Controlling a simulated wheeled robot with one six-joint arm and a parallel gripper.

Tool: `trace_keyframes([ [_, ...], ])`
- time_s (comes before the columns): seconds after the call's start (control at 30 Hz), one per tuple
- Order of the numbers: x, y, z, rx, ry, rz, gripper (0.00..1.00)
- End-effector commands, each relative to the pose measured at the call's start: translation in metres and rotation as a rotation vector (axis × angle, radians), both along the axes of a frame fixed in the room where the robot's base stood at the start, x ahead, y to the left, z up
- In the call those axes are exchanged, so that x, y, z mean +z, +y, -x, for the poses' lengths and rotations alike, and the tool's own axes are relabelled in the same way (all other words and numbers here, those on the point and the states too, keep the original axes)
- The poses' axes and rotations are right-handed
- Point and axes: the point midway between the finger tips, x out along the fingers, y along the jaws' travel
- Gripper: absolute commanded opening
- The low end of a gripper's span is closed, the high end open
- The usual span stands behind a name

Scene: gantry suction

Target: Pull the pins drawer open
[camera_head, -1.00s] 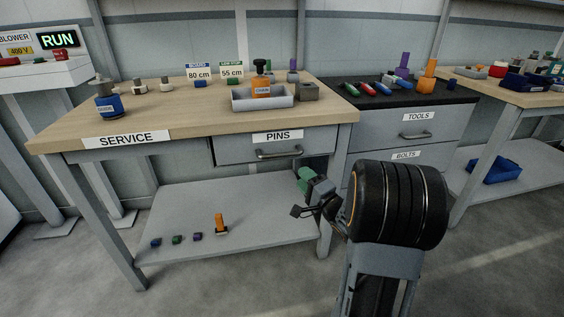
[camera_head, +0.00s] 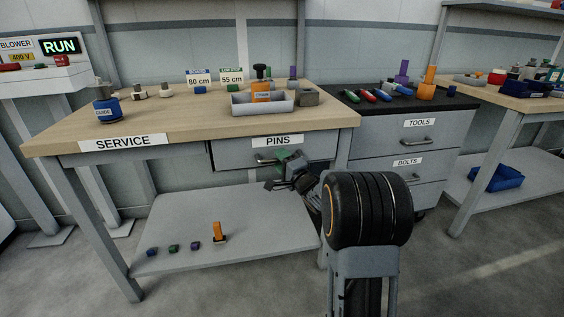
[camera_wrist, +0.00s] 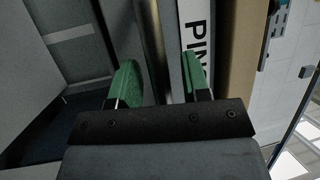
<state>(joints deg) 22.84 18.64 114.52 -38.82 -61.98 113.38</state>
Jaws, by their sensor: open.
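The pins drawer (camera_head: 232,153) is a grey front under the service bench top, marked by a white PINS label (camera_head: 277,141). It looks shut. Its metal bar handle (camera_head: 264,160) is partly hidden by my gripper (camera_head: 284,160). My gripper is open, with green finger pads at the handle's right part. In the wrist view, my gripper (camera_wrist: 158,80) shows the pads apart, with the handle bar (camera_wrist: 153,45) running between them. The PINS label (camera_wrist: 198,45) lies beside the right pad. I cannot tell whether either pad touches the bar.
A tray (camera_head: 262,108) and several small parts stand on the bench top (camera_head: 180,119). The lower shelf (camera_head: 250,225) holds an orange-topped piece and small blocks. The tools drawer unit (camera_head: 405,150) stands close on the right. Open floor lies in front.

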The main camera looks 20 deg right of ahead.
Motion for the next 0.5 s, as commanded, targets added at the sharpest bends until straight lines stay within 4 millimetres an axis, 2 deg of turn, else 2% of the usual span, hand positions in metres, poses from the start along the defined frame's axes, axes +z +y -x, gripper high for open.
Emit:
trace_keyframes([
  [0.17, 0.0, 0.0, 0.0001, 0.0, 0.0, 0.0, 0.43],
  [0.5, -0.0001, -0.0002, 0.0003, 0.0, 0.0, 0.0, 0.11],
])
